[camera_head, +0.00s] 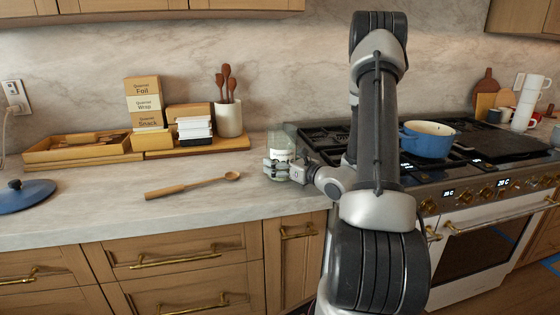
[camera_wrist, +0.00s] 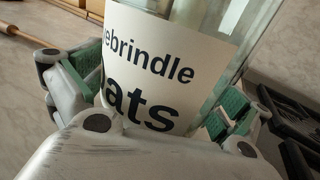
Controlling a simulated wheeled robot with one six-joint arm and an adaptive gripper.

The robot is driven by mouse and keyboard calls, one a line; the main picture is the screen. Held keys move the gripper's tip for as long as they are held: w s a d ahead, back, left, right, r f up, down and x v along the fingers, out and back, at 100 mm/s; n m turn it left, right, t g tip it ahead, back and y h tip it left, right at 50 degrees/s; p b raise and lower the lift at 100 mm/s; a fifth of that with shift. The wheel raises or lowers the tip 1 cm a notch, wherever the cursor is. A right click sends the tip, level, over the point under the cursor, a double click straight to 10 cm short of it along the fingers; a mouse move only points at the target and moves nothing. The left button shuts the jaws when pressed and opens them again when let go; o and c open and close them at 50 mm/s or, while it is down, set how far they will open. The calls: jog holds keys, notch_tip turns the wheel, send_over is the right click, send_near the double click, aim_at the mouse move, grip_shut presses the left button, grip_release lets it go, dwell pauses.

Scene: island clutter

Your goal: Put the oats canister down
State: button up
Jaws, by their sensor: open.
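The oats canister (camera_head: 280,143) is a clear container with a white label, standing upright on the marble counter (camera_head: 90,206) near the stove's left edge. In the wrist view its label (camera_wrist: 150,60) reads "ebrindle" and "ats", cut off on the left. My gripper (camera_head: 278,168) is around the lower part of the canister. In the wrist view its green-padded fingers (camera_wrist: 160,110) are open, one on each side of the canister. The canister's base is hidden behind the gripper.
A wooden spoon (camera_head: 192,186) lies left of the canister. A utensil crock (camera_head: 228,118), stacked boxes (camera_head: 145,103) and a wooden tray (camera_head: 82,155) stand behind. A blue lid (camera_head: 24,193) is far left. The stove with a blue pot (camera_head: 428,141) is on the right.

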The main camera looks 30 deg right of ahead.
jog(key=shift+s, duration=0.1)
jog(key=v, duration=1.1)
jog(key=shift+s+d, duration=0.2)
jog(key=shift+s, duration=0.2)
